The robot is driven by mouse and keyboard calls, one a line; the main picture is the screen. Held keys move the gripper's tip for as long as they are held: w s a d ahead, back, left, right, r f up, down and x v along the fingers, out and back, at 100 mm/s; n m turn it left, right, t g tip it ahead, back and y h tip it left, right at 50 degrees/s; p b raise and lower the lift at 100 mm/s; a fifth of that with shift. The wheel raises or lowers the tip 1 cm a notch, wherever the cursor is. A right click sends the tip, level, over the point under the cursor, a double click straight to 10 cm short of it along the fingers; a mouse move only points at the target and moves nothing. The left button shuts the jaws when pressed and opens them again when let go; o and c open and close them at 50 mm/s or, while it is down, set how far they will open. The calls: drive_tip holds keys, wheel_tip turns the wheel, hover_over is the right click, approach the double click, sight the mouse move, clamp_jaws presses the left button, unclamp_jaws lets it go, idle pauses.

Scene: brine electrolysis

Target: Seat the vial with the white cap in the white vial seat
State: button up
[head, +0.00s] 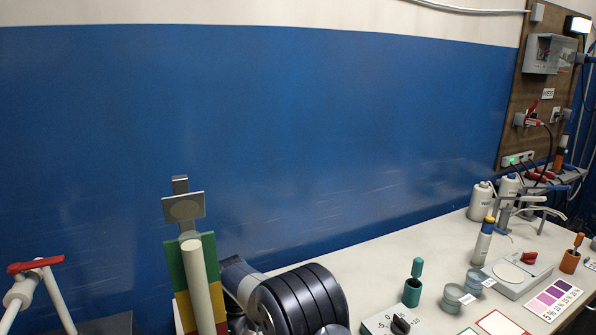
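I cannot make out the vial with the white cap or the white vial seat in the head view. A pale upright tube with a blue and yellow top (484,240) stands on the bench at the right; I see no white cap on it. A dark ribbed part of my own arm fills the lower middle and hides the bench behind it. My gripper's fingers are not in view.
The white bench (395,252) is clear along the back wall. At right stand a teal holder (412,292), grey round dishes (455,298), a balance-like device (520,275), an orange holder (570,262) and white bottles (480,202). A red-handled valve (35,265) is far left.

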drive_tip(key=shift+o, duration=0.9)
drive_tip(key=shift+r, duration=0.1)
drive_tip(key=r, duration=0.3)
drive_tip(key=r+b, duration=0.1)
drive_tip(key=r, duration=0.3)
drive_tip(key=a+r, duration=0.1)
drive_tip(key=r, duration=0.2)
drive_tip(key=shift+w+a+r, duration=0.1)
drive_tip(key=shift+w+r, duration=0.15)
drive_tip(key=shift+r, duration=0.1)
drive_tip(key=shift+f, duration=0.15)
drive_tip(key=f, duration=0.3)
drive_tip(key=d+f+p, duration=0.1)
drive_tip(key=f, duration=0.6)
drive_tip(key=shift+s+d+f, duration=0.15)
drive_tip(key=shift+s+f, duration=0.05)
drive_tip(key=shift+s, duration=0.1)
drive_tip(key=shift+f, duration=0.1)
